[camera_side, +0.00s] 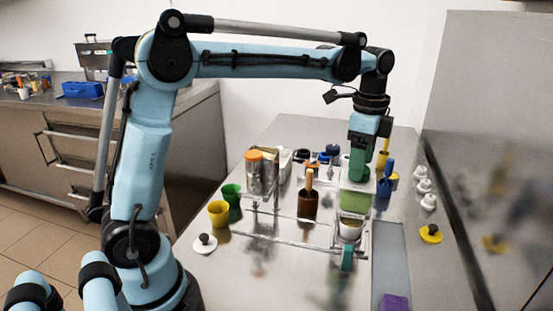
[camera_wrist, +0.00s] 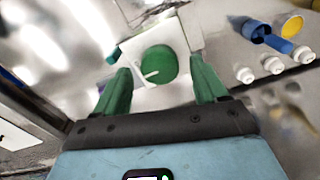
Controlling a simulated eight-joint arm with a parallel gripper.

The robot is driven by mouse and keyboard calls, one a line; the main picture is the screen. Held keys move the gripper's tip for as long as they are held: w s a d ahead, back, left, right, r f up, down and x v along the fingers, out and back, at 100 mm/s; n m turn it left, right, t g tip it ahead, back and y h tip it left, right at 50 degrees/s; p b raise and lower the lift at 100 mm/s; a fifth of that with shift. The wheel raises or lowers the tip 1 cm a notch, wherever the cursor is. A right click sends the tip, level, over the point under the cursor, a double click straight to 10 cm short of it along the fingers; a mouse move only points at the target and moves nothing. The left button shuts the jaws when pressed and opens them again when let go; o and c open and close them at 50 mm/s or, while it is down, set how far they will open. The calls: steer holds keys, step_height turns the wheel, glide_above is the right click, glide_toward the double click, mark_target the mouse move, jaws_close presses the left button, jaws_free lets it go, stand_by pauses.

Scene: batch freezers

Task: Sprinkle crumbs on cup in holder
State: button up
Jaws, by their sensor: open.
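My gripper (camera_side: 358,172) points down over the clear stand on the steel table, its green fingers apart. In the wrist view the open gripper (camera_wrist: 160,78) has its fingers either side of a round green thing (camera_wrist: 159,66) with a thin pale bar on it; I cannot tell whether they touch it. In the side view a pale green shape (camera_side: 355,202) is below the fingers, partly behind clear panels. A small white cup (camera_side: 350,230) with brownish contents sits upright in the clear holder (camera_side: 366,240) at the front right. I cannot tell which container holds the crumbs.
A brown cup with a tan handle (camera_side: 307,204) stands left of the holder. A blue cup (camera_side: 384,189) is right of my gripper. Green (camera_side: 231,194) and yellow cups (camera_side: 218,213) stand left.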

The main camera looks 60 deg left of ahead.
steer(key=shift+f, duration=0.5)
steer(key=c, duration=1.1)
steer(key=shift+o, duration=0.2)
